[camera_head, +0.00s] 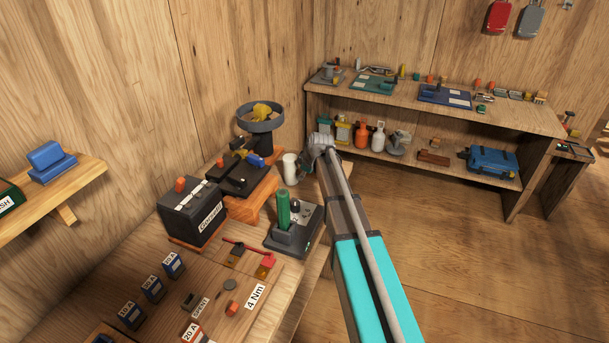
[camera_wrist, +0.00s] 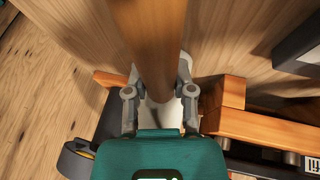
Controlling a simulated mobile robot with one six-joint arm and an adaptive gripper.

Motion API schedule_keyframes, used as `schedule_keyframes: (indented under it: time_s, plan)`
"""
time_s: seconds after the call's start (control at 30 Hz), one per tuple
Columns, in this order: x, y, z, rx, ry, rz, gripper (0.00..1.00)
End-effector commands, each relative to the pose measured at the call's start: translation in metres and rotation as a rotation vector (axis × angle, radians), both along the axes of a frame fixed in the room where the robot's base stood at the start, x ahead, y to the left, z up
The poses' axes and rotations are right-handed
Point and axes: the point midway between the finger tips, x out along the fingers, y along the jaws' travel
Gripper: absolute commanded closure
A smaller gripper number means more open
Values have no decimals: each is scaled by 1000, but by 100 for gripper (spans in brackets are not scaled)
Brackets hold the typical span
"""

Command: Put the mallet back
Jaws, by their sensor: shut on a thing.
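My gripper (camera_head: 320,143) is above the workbench near its right edge, at the end of the teal arm. In the wrist view my gripper (camera_wrist: 160,92) is shut with its two fingers on either side of a brown wooden shaft (camera_wrist: 145,35), which looks like the mallet's handle. The shaft runs up out of the top of the wrist view. A pale cylindrical part (camera_wrist: 161,116) shows between the fingers below it; I cannot tell whether it belongs to the mallet. In the head view a white cylinder (camera_head: 290,168) shows left of my gripper.
An orange wooden stand (camera_wrist: 234,118) is close right of the fingers. A dark ring (camera_head: 261,118) with a yellow piece, a black battery box (camera_head: 194,214) and a grey holder with a green cylinder (camera_head: 284,208) crowd the bench. Shelves (camera_head: 440,100) stand behind; floor at right is free.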

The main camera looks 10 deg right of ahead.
Motion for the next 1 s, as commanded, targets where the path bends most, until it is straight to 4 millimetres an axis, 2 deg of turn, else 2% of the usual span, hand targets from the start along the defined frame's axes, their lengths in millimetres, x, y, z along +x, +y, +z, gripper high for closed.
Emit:
schedule_keyframes:
  time_s: [0.2, 0.23, 0.4, 1.0]
  plan:
    - [0, 0, -3, 1, -1, 0, 100]
    - [0, 0, -2, 0, 0, 0, 62]
    - [0, 0, -1, 0, 0, 0, 33]
    - [-2, -1, 5, 0, 0, 0, 33]
